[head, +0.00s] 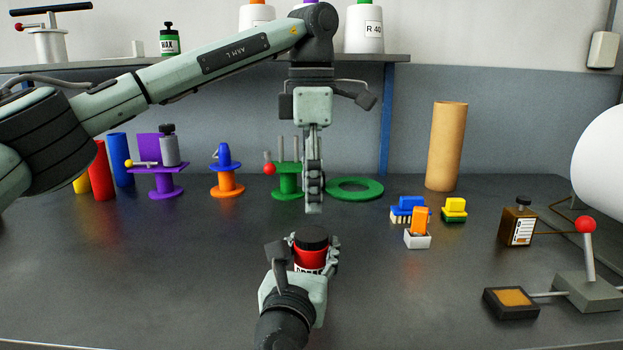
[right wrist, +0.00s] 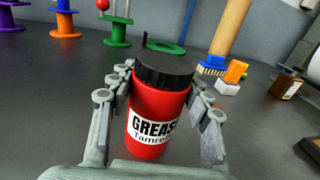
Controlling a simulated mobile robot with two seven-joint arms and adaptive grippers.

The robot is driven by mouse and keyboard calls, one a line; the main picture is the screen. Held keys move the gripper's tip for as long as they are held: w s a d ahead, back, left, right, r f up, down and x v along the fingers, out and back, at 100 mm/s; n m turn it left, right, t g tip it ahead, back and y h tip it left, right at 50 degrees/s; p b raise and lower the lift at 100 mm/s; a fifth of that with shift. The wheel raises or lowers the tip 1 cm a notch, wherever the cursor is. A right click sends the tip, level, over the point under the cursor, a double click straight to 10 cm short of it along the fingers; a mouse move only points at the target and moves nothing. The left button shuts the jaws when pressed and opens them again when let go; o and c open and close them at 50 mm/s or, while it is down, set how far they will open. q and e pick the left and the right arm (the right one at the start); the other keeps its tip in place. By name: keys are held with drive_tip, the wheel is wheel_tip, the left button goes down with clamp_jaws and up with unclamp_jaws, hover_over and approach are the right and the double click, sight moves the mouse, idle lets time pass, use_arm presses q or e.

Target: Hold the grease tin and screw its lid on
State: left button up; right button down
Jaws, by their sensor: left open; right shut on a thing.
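The grease tin (head: 310,258) is red with a white label reading GREASE and stands upright near the front middle of the table. It shows large in the right wrist view (right wrist: 157,107). The black lid (head: 311,238) sits on top of the tin, also seen in the right wrist view (right wrist: 165,68); I cannot tell how tightly it is on. My right gripper (head: 313,250) is shut on the tin, one finger on each side of its body. My left gripper (head: 314,207) is open and empty, pointing down above and behind the lid, apart from it; its fingers show edge-on.
Behind stand a purple spool (head: 166,187), an orange spool (head: 227,182), a green spool (head: 288,186) and a green ring (head: 354,188). The left front table is clear.

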sight(311, 234)
use_arm(q)
drive_tip(key=n, duration=0.8)
drive_tip(key=shift+r, duration=0.35)
drive_tip(key=n, duration=0.4)
drive_tip(key=shift+r, duration=0.15)
drive_tip(key=n, duration=0.5)
drive_tip(key=shift+r, duration=0.15)
drive_tip(key=shift+f, duration=4.05)
drive_tip(key=shift+c, duration=0.3)
